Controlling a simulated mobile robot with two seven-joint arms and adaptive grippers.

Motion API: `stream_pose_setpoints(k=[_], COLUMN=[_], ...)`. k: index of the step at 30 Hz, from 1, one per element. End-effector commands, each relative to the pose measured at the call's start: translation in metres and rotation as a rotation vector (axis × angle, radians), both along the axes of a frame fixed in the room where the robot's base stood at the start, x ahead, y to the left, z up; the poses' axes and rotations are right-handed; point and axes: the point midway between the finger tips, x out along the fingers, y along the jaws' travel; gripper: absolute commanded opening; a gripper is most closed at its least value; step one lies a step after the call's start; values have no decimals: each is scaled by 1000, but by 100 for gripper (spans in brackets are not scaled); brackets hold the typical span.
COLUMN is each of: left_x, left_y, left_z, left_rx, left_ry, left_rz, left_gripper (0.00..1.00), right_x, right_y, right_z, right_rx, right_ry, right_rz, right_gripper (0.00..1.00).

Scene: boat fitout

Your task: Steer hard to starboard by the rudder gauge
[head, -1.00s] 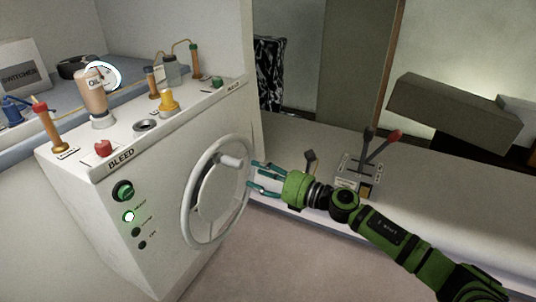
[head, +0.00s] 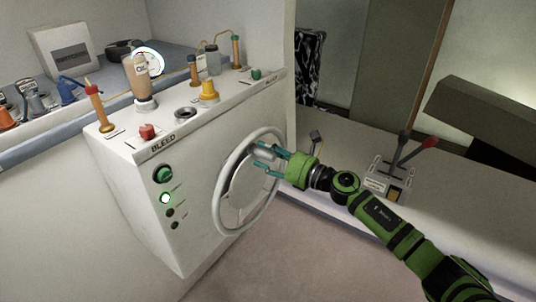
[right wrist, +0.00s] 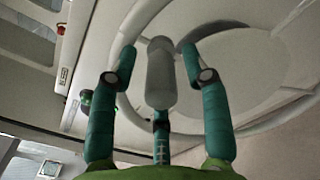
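The white steering wheel (head: 219,208) is on the front of the white console (head: 140,205). Its grey spinner knob (head: 265,155) is at the upper right of the rim. My right gripper (head: 272,160) is at the knob. In the right wrist view its teal fingers (right wrist: 160,65) are spread, with the knob (right wrist: 160,75) between them. Gaps show on both sides of the knob. A third finger is below it; contact there cannot be told. A lit round dial (head: 150,57) stands behind the console; I cannot tell if it is the rudder gauge. My left gripper is out of view.
The console top carries a red button (head: 147,131), a yellow knob (head: 208,91) and a bottle (head: 138,77). A lever box (head: 388,180) with a red-tipped and a black lever stands on the bench at right, near my right arm.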

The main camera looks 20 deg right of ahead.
Motion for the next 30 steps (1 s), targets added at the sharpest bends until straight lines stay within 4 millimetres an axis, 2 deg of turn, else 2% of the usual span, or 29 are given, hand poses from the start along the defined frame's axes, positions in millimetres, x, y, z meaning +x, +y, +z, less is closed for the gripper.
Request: stream_pose_setpoints(k=[1,3,17,30], left_x=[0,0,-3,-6], left_y=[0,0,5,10], left_z=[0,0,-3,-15], left_rx=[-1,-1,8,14], left_ry=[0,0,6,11], left_rz=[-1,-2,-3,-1], left_gripper=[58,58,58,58], right_x=[0,0,3,24], right_y=[0,0,-5,-27], right_z=[0,0,1,-7], right_rx=[0,1,31,285], right_ry=[0,1,22,217], right_rz=[0,-1,-3,-4], right_gripper=[28,0,0,0])
